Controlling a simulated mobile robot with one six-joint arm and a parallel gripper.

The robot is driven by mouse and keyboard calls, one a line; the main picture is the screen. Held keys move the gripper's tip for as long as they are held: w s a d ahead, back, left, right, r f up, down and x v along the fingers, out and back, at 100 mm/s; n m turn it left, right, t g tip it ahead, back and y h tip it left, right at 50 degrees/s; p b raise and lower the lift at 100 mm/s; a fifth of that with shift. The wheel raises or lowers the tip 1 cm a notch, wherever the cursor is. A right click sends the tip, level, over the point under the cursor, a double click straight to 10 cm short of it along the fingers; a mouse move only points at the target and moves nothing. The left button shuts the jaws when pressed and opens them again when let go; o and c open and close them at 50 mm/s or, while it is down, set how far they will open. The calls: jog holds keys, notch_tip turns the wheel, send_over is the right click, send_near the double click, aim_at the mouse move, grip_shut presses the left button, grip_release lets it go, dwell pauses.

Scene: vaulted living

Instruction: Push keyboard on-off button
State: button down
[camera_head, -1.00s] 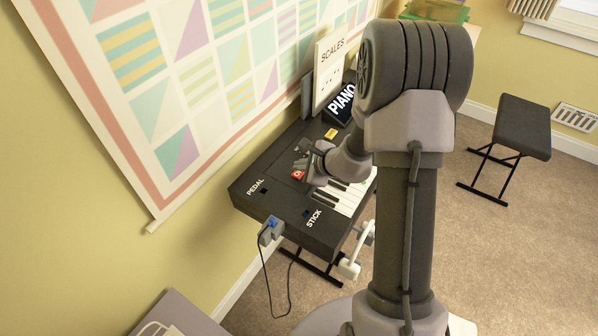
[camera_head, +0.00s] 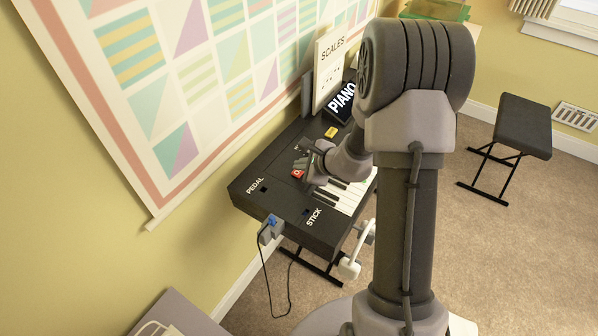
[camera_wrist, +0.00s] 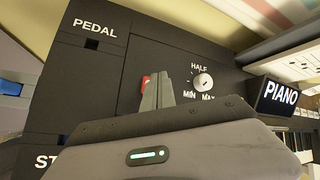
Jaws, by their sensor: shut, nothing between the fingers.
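The black keyboard (camera_head: 252,199) stands against the wall in the head view, with white and black keys on its right side. Its top panel (camera_wrist: 92,78) fills much of the wrist view. The red on-off button (camera_head: 297,174) shows on the panel close beside my gripper (camera_head: 303,158). In the wrist view the red button (camera_wrist: 145,82) is mostly hidden behind the fingers. My gripper (camera_wrist: 158,84) is shut and empty, with its fingertips over or at the button. I cannot tell whether they touch it.
A knob (camera_wrist: 203,82) marked HALF, MIN and MAX sits right of the fingers. A PIANO sign (camera_head: 341,101) and SCALES booklet (camera_head: 331,72) stand at the keyboard's far end. A blue plug (camera_head: 271,222) with cable is at the near edge. A bench (camera_head: 524,126) stands right on open carpet.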

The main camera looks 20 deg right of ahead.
aim_at(300, 173)
jog(key=shift+f, duration=0.35)
jog(key=shift+r, duration=0.55)
notch_tip(300, 173, up, 6)
jog(key=p, duration=0.4)
jog(key=shift+r, duration=0.1)
